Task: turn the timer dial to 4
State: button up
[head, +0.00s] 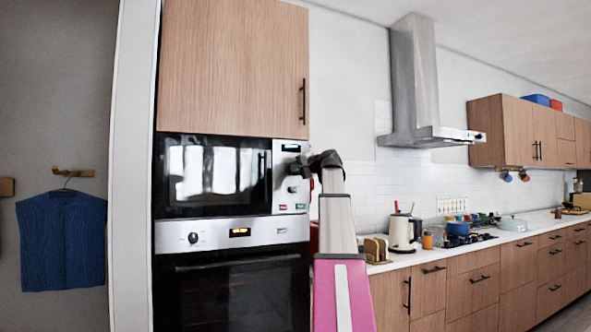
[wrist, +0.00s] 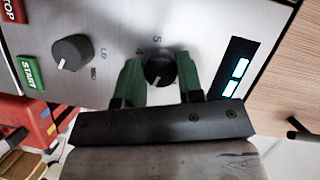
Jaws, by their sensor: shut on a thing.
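The timer dial (wrist: 159,65) is a round black knob on the microwave's silver control panel (wrist: 200,25), at the centre of the wrist view. A "5" is printed just above it and a "4" at its upper left; a small pale mark shows near its lower left edge. My gripper (wrist: 160,77) has its two green fingers on either side of the dial, shut on it. In the head view my gripper (head: 300,166) is at the panel of the microwave (head: 213,175) and hides the timer dial.
A second knob (wrist: 72,52) marked LO and MID sits left of the dial, near the green START button (wrist: 30,72) and red STOP button (wrist: 14,10). A lit display (wrist: 235,68) is at right. Below the microwave is an oven (head: 235,285); a counter with a kettle (head: 401,232) runs right.

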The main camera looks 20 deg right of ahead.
jog(key=shift+a+f+m+t+h, duration=0.1)
jog(key=shift+m+t+h, duration=0.8)
jog(key=shift+m, duration=2.6)
jog(key=shift+f+m+t+h, duration=0.1)
jog(key=shift+m+t+h, duration=0.25)
jog(key=shift+m+t, duration=2.05)
jog(key=shift+a+m+h, duration=0.1)
jog(key=shift+m+h, duration=0.55)
jog(key=shift+m, duration=3.95)
jog(key=o, duration=0.9)
jog(key=shift+s, duration=0.15)
jog(key=v, duration=1)
jog(key=shift+s+f, duration=0.2)
jog(key=shift+s, duration=0.1)
